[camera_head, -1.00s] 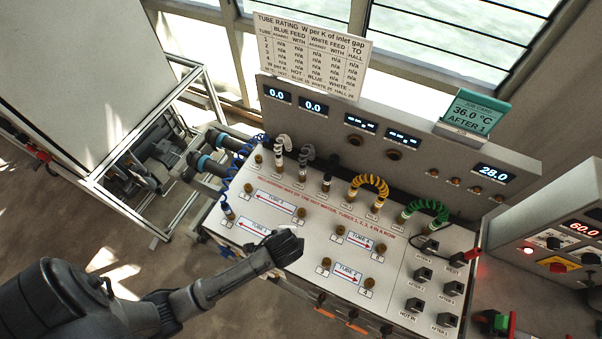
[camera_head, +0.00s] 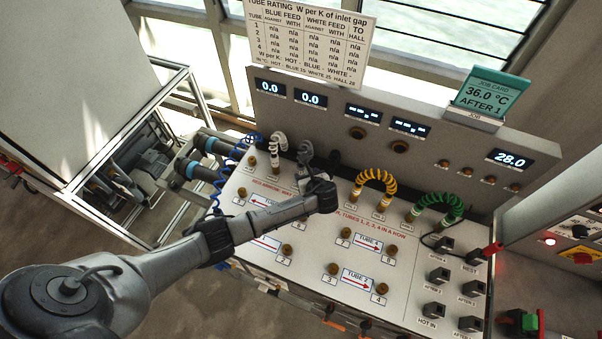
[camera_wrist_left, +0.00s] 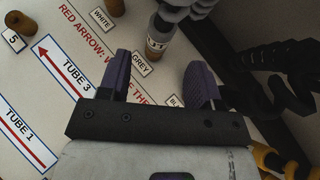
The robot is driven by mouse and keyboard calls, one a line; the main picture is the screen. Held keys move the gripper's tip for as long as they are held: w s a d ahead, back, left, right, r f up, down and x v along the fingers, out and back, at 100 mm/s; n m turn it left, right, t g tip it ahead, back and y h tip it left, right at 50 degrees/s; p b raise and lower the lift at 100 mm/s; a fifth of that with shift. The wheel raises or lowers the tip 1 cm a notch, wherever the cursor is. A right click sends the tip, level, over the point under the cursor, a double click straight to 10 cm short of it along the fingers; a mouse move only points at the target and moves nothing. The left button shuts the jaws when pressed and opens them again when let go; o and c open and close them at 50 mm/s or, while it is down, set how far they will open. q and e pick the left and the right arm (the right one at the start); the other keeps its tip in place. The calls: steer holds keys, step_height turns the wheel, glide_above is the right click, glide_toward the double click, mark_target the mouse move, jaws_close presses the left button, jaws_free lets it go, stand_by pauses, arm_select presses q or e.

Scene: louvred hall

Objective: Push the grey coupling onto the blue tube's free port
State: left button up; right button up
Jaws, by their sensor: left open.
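My left gripper (camera_head: 322,196) is open over the rear of the sloped white panel, with nothing between its fingers. In the wrist view its two purple fingers (camera_wrist_left: 160,82) are spread apart. The grey coupling (camera_wrist_left: 157,40) stands upright beside the GREY label, beyond the fingertips and roughly in line with the gap. Its coiled grey hose (camera_head: 305,152) rises behind my gripper in the head view. The blue coiled hose (camera_head: 227,173) runs down the panel's left side; its lower end is hidden by my arm. A bare brass port (camera_head: 287,249) stands at the right end of the lower left tube marking.
The white coil (camera_head: 278,145) stands just left of the grey one. A black hose (camera_wrist_left: 282,85), the yellow coil (camera_head: 376,182) and green coil (camera_head: 438,210) lie to the right. Bare brass ports dot the front panel. Black sockets (camera_head: 437,275) fill its right side.

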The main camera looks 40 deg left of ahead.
mark_target(302, 171)
arm_select(q)
steer(key=b+x, duration=0.3)
steer(key=x, duration=0.1)
steer(key=shift+a+f, duration=0.1)
steer(key=shift+f, duration=0.05)
steer(key=shift+b+x, duration=0.55)
steer(key=shift+x, duration=0.65)
steer(key=shift+w+a, duration=0.15)
steer(key=shift+a, duration=0.05)
arm_select(e)
step_height(302, 171, down, 5)
steer(key=shift+s+f, duration=0.1)
steer(key=shift+f, duration=0.1)
steer(key=shift+r, duration=0.15)
arm_select(q)
steer(key=shift+p, duration=0.35)
arm_select(e)
steer(key=shift+a+r, duration=0.15)
steer(key=shift+r, duration=0.1)
arm_select(q)
steer(key=shift+c, duration=0.3)
steer(key=c, duration=0.8)
jaws_close()
